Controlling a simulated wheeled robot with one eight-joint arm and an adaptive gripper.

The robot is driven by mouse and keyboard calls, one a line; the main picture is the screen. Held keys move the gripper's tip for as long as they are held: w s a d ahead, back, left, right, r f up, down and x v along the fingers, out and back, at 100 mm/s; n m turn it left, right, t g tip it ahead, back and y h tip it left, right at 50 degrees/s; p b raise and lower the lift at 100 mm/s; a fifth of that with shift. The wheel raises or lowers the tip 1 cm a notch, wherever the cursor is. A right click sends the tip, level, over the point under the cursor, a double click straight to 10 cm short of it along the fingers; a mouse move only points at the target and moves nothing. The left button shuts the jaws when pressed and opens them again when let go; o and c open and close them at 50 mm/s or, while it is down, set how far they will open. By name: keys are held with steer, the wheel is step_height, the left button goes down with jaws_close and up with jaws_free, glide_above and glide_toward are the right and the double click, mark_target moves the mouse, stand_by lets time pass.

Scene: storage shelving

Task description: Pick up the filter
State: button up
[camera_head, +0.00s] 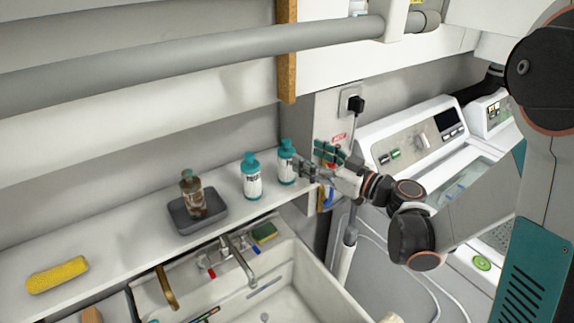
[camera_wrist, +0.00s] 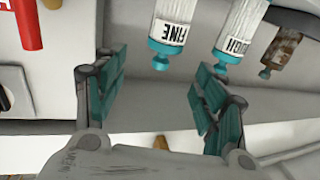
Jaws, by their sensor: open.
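No object is plainly marked as a filter; the likeliest are two white bottles with teal caps standing on the ledge. The nearer one (camera_head: 287,168) is just left of my gripper (camera_head: 317,164); the other one (camera_head: 252,180) stands further left. In the wrist view, the bottle labelled FINE (camera_wrist: 174,24) lies ahead between the finger directions, with its cap toward me. The second bottle (camera_wrist: 241,30) is to its right, its label partly readable. My gripper, also in the wrist view (camera_wrist: 160,80), is open and empty, its teal finger pads spread apart.
A brown bottle (camera_head: 191,196) stands in a dark grey tray (camera_head: 185,228) further left, with a yellow sponge (camera_head: 57,275) beyond. A sink with a faucet (camera_head: 239,262) lies below the ledge. A wall with an outlet (camera_head: 351,103) and white machines (camera_head: 425,140) are at right.

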mark_target(287, 145)
steer(key=shift+r+b+x, duration=0.15)
steer(key=shift+b+x, duration=0.1)
steer(key=shift+x, duration=1.75)
steer(key=shift+r+b+x, duration=0.15)
steer(key=shift+b+x, duration=0.05)
steer(key=shift+x, duration=1.8)
steer(key=shift+s+a, duration=0.1)
steer(key=shift+s, duration=0.1)
jaws_close()
